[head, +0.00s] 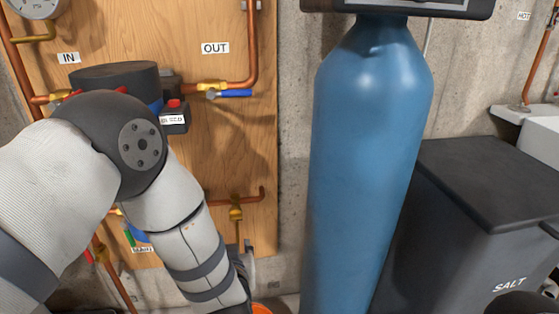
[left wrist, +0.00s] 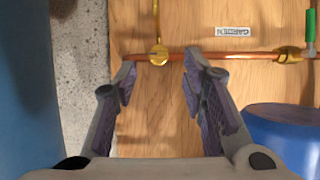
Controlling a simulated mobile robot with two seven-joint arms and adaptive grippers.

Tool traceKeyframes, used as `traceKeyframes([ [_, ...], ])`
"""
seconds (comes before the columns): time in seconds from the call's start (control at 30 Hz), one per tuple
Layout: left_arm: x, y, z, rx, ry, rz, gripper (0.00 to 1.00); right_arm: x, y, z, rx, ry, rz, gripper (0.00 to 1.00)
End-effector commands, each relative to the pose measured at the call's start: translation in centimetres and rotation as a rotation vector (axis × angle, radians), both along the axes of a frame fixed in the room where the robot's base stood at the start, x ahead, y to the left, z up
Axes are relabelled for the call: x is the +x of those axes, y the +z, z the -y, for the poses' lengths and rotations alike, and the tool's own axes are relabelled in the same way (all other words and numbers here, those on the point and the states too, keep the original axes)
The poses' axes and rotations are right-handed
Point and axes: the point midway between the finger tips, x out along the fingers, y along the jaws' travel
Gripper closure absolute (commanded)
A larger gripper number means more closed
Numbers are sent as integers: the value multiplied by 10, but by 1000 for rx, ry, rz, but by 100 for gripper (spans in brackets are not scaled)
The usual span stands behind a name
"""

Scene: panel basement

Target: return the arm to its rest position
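My left arm (head: 190,240) comes in from the left of the head view, bends at a dark joint, and reaches down in front of the wooden panel (head: 235,140). Its hand end is cut off by the bottom edge. In the left wrist view my left gripper (left wrist: 160,78) is open, its two fingers apart and nothing between them. The fingertips appear in front of the panel near a copper pipe (left wrist: 225,56) with a brass fitting (left wrist: 158,55); I cannot tell whether they touch it. My right gripper is not seen.
A tall blue tank (head: 365,170) stands right of the panel, with a dark salt bin (head: 480,190) beside it. Blue-handled (head: 230,94) and red-handled valves sit on the panel behind my arm. A blue housing (left wrist: 280,140) is right of the fingers. An orange rim (head: 261,309) shows below.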

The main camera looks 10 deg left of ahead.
Motion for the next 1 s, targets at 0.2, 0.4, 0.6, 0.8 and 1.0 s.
traceKeyframes([
  [0.2, -157, -72, -27, -49, -118, -485, 62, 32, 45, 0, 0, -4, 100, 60],
  [0.4, -348, -76, -50, -138, -167, -965, 62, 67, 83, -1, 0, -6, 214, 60],
  [0.6, -467, -43, -60, -207, -169, -1259, 62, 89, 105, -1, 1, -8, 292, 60],
  [0.8, -492, -36, -61, -224, -166, -1326, 62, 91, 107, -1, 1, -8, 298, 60],
  [1.0, -492, -36, -61, -224, -166, -1326, 62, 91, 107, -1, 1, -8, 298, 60],
])
